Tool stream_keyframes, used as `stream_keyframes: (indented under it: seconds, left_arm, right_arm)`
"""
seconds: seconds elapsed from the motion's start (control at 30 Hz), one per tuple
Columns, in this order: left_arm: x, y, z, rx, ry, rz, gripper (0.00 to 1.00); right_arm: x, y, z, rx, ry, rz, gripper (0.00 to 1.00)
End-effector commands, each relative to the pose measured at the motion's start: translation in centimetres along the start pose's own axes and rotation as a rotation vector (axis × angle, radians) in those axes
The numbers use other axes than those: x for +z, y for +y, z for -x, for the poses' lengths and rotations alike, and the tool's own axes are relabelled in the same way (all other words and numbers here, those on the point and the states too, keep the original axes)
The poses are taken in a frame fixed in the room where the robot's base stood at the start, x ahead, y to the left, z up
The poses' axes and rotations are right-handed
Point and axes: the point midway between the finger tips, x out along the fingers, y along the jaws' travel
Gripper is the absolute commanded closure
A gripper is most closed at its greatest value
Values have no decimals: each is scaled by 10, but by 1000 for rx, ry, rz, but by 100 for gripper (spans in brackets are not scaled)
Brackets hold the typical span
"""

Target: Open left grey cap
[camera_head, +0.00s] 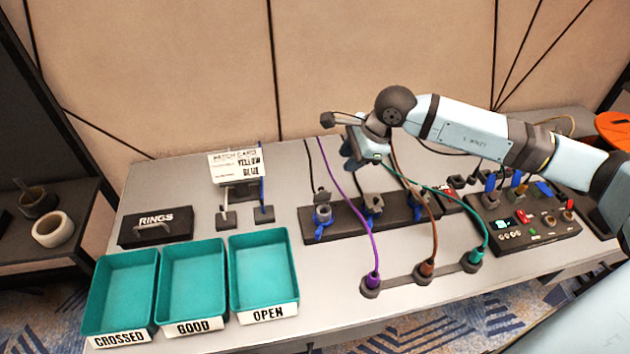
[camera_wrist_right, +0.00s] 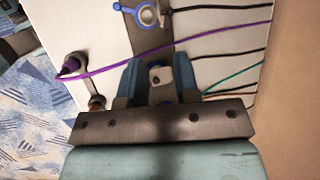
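A dark strip (camera_head: 348,225) lies on the grey table with several fittings on it. The left fitting (camera_head: 323,213) is a grey ring with blue parts; it also shows at the top of the right wrist view (camera_wrist_right: 147,14). The middle fitting (camera_head: 374,204) is grey. The right fitting (camera_head: 418,211) has blue parts. I cannot tell which cap is open or closed. My right gripper (camera_head: 364,158) is above and behind the strip. In the right wrist view its blue-grey fingers (camera_wrist_right: 158,82) are apart, with a grey fitting visible between them. My left gripper is out of view.
Purple (camera_head: 352,205), brown (camera_head: 420,198) and green cables arch over the strip to sockets in front. Teal trays (camera_head: 262,235) stand at the left front. A control box (camera_head: 523,232) stands at the right. A sign card (camera_head: 236,165) stands at the back.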

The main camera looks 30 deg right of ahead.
Motion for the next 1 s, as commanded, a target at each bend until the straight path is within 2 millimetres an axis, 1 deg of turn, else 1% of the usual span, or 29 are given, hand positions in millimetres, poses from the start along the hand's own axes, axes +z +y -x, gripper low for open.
stream_keyframes:
  seconds: [0.17, 0.4, 0.6, 0.7, 0.8, 1.0]
  left_arm:
    - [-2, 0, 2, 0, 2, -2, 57]
    - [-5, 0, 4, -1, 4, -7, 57]
    - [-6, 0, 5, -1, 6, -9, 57]
    - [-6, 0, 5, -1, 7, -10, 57]
    - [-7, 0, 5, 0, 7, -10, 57]
    - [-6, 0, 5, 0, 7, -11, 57]
  right_arm:
    - [1, 2, -28, 5, -3, -3, 71]
    - [2, 2, -80, 5, -5, -3, 71]
    - [2, 2, -115, 4, -4, -3, 71]
    - [2, 2, -125, 3, -5, -4, 71]
    - [2, 2, -132, 3, -5, -3, 71]
    - [1, 2, -134, 2, -4, -2, 71]
